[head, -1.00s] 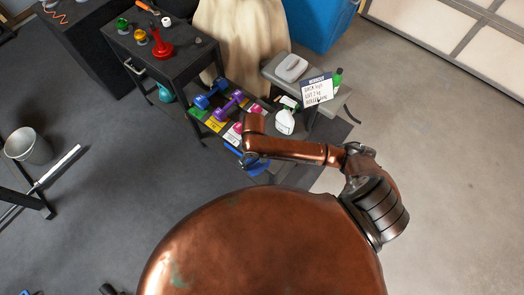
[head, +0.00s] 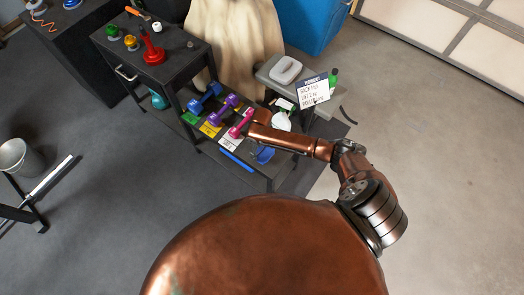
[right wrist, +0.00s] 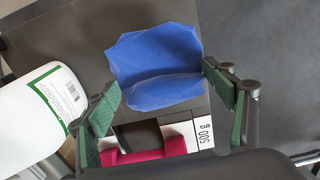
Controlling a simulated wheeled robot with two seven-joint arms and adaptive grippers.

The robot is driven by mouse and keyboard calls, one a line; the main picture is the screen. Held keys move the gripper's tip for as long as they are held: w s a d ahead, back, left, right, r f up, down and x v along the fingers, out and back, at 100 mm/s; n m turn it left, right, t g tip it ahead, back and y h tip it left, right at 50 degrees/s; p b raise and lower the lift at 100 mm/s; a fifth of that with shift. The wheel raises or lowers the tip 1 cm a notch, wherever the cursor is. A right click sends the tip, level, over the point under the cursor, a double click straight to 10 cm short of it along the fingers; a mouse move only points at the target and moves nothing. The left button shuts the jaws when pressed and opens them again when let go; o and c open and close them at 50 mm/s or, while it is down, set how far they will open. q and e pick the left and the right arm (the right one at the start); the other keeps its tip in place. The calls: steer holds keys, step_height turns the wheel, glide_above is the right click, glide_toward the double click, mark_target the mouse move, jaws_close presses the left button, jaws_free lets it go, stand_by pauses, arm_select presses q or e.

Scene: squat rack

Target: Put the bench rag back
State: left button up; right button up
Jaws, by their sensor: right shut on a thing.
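The bench rag is a crumpled blue cloth (right wrist: 158,72) between the fingers of my right gripper (right wrist: 163,88) in the right wrist view. That gripper is shut on it, with green pads on either side. In the head view the blue rag (head: 263,154) shows just below my right forearm, over the front right of the dark low shelf. The arm hides the gripper itself there. My left gripper is not in view.
Blue, purple and pink dumbbells (head: 240,124) lie on the low shelf with coloured labels. A white bottle (right wrist: 38,112) stands close to my right gripper. A grey bench (head: 262,72) holds a white tub and a sign (head: 312,92). A blue strip (head: 237,161) lies near the shelf's front.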

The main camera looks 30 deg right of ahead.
mark_target(263, 148)
steer(key=shift+w+d+f, duration=0.35)
steer(key=shift+d+f, duration=0.2)
steer(key=shift+f, duration=0.2)
steer(key=shift+d+f+b, duration=0.1)
steer(key=shift+f+b, duration=0.6)
steer(key=shift+f, duration=0.85)
steer(key=shift+f, duration=0.1)
steer(key=o, duration=1)
step_height(263, 148, up, 12)
steer(key=p, duration=0.3)
